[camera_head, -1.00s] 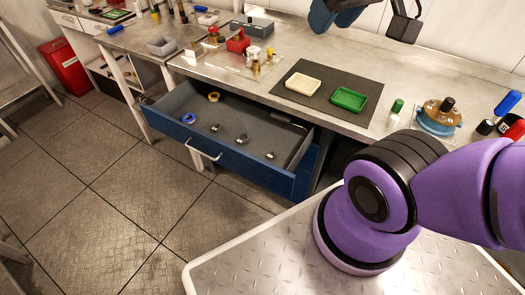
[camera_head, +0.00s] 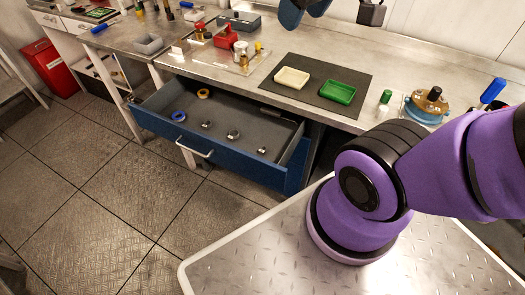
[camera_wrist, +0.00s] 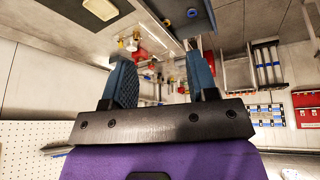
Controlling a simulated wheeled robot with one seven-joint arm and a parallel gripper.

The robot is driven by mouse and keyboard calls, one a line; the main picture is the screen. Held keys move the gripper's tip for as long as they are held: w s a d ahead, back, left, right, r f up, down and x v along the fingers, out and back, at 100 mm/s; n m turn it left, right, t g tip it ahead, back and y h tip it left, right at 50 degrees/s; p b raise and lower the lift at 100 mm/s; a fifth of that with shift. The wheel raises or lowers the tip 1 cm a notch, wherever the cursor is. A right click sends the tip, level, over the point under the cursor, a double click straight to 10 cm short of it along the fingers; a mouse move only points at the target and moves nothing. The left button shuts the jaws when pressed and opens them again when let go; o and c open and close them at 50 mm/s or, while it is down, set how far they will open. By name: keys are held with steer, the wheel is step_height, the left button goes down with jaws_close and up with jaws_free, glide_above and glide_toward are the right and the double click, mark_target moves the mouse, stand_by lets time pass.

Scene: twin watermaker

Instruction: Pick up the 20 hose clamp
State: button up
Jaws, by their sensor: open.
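Three small metal clamp-like pieces lie in the open blue drawer (camera_head: 160,131): a left one (camera_head: 207,124), a middle one (camera_head: 232,134) and a right one (camera_head: 262,150). They are too small to tell which is the 20 hose clamp. My gripper (camera_wrist: 160,65) is open and empty in the wrist view, with its two blue fingers well apart. In the head view only part of it shows at the top edge, above the bench and away from the drawer.
On the bench, a cream tray (camera_head: 291,77) and a green tray (camera_head: 338,92) rest on a dark mat (camera_head: 315,75). A green-capped item (camera_head: 385,97) stands right of them.

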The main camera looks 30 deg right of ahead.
steer(key=w+d+f+n+g, duration=0.1)
steer(key=w+f+n, duration=0.5)
steer(key=w+f, duration=0.25)
steer(key=n+g, duration=0.4)
steer(key=n, duration=1.2)
glide_above(262, 150)
step_height(262, 150, down, 34)
steer(key=f, duration=0.5)
steer(key=shift+s+a+f, duration=0.15)
steer(key=shift+s+f, duration=0.05)
steer(key=shift+s, duration=0.05)
steer(key=shift+w+f, duration=0.2)
steer(key=shift+f, duration=2.7)
steer(key=shift+c, duration=0.4)
jaws_close()
